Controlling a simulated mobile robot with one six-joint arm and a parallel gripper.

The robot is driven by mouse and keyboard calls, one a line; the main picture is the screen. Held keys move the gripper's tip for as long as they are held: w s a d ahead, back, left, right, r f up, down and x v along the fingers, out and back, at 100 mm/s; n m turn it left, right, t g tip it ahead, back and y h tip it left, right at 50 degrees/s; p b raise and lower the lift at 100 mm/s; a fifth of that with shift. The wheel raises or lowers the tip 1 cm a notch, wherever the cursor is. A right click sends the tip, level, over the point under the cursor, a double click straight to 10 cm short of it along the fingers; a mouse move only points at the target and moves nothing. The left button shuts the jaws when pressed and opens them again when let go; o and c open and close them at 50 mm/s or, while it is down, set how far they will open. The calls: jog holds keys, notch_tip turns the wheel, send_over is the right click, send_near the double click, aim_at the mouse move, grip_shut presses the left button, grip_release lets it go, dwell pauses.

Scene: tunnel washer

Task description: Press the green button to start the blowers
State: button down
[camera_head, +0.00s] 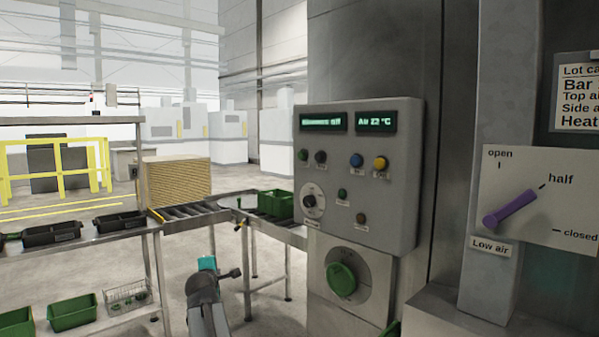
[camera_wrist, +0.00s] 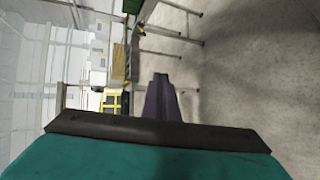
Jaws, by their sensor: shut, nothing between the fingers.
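The grey control panel (camera_head: 395,215) stands right of centre in the head view. A green button (camera_head: 303,155) is at its upper left, below a display (camera_head: 323,122) that seems to read "Blowers off". A smaller green button or lamp (camera_head: 342,194) sits lower on the panel; labels are too small to read. My gripper (camera_head: 236,272) is left of and below the panel, apart from it. In the wrist view its dark fingers (camera_wrist: 161,82) are together and empty, pointing toward the floor and conveyor legs. The panel is not seen in the wrist view.
The panel also carries black (camera_head: 320,157), blue (camera_head: 356,160) and yellow (camera_head: 380,163) buttons and a dial (camera_head: 312,201). A big green knob (camera_head: 341,278) sits below. A purple lever (camera_head: 510,209) is at right. A conveyor (camera_head: 192,212) with a green crate (camera_head: 275,204) stands behind my arm.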

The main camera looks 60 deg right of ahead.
aim_at(301, 155)
jog(key=s+d+r+n+h, duration=0.1)
jog(key=s+r, duration=0.4)
jog(key=r, duration=0.7)
jog(key=s+d+r+n+h, duration=0.1)
jog(key=s+d+r+h, duration=0.2)
jog(key=r, duration=0.9)
jog(key=s+d+r+n+h+p, duration=0.1)
jog(key=s+d+r+h, duration=0.2)
jog(key=s+r, duration=0.5)
notch_tip(301, 155, up, 5)
jog(key=shift+s+d+r+t, duration=0.15)
jog(key=shift+d+t, duration=0.25)
jog(key=shift+d, duration=0.4)
jog(key=shift+d, duration=0.1)
jog(key=s+d+p, duration=0.2)
jog(key=d+p, duration=0.3)
jog(key=d, duration=0.3)
jog(key=shift+s, duration=0.4)
jog(key=shift+s+d+p, duration=0.1)
jog(key=shift+d+p, duration=0.2)
jog(key=shift+p, duration=0.3)
